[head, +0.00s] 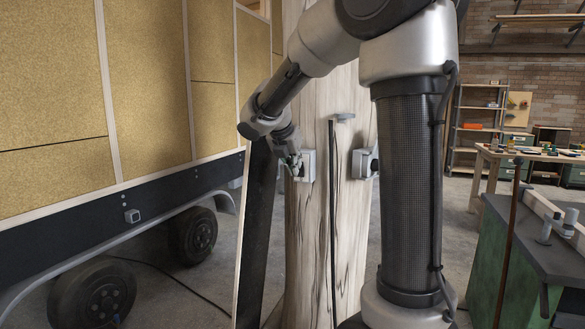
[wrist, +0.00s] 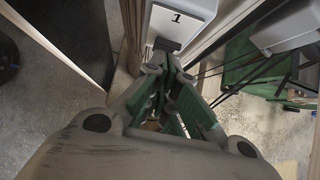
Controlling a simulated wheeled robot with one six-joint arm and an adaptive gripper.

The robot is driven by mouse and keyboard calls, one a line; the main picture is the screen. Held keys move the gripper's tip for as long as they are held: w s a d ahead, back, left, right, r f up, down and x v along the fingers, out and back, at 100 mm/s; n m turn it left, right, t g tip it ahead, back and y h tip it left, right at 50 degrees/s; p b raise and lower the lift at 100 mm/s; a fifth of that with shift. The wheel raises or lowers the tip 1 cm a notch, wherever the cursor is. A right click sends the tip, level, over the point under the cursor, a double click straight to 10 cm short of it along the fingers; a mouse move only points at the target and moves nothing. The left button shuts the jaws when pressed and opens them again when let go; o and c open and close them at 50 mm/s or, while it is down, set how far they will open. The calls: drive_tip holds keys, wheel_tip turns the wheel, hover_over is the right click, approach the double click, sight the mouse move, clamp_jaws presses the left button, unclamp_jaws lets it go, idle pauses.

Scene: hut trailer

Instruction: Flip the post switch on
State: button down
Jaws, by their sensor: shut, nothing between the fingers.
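A pale wooden post (head: 310,235) stands in the middle of the head view. A light-grey switch box (head: 308,166) is fixed to its left part. In the wrist view this box (wrist: 180,20) carries the number 1, with a dark switch lever (wrist: 168,45) at its lower edge. A second switch box (head: 361,164) sits on the post's right side. My gripper (head: 296,165) is shut and empty, at the left box. In the wrist view its fingertips (wrist: 165,62) are right by the lever; I cannot tell whether they touch. The lever's exact position is partly hidden.
A trailer wall with yellow panels (head: 150,80) and wheels (head: 95,295) stands at the left. A dark leaning board (head: 254,235) is close beside the post. A green bench (head: 520,250) and a worktable (head: 520,153) are at the right.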

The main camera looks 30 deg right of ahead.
drive_tip(key=shift+w+d+r+g+y, duration=0.3)
drive_tip(key=shift+d+r+g+y, duration=0.2)
drive_tip(key=shift+y, duration=0.1)
drive_tip(key=shift+r, duration=0.85)
drive_tip(key=shift+a, duration=0.15)
